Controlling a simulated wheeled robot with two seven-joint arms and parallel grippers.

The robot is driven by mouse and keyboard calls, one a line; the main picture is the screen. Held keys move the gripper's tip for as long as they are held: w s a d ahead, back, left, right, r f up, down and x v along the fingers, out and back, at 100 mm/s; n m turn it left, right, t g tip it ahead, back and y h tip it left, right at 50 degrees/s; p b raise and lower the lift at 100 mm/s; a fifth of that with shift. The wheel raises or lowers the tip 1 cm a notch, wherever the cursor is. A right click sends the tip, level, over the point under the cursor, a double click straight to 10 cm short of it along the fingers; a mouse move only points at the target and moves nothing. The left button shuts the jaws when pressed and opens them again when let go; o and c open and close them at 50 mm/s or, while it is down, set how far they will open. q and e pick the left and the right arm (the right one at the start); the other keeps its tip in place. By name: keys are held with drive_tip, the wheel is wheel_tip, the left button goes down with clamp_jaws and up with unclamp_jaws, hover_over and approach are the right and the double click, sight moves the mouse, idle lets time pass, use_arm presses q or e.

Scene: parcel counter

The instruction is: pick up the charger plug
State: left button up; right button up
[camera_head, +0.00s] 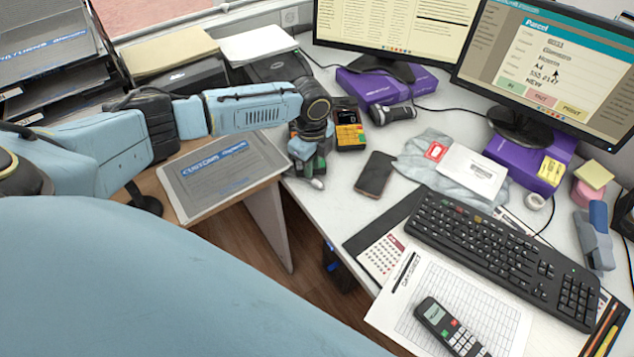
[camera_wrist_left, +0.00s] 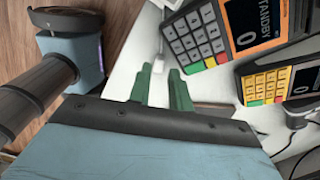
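My left gripper (camera_head: 310,166) reaches over the near left edge of the white counter, its wrist bent downward. In the left wrist view its two green fingers (camera_wrist_left: 160,88) stand apart with a gap between them. In the head view a small pale thing (camera_head: 317,183) shows just below the fingers at the counter edge. Contact with the fingers is not visible. My right gripper is not in view.
A yellow-and-black card terminal (camera_head: 349,137) stands right of the gripper; two keypads show close by in the wrist view. A dark phone (camera_head: 376,174) lies farther right. The keyboard (camera_head: 500,255) fills the right side.

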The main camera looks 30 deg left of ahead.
sight(315, 180)
use_arm(q)
drive_tip(key=f, duration=0.3)
drive_tip(key=f+b, duration=0.1)
drive_tip(key=shift+d+f, duration=0.35)
drive_tip(key=shift+f, duration=0.15)
drive_tip(key=c, duration=0.4)
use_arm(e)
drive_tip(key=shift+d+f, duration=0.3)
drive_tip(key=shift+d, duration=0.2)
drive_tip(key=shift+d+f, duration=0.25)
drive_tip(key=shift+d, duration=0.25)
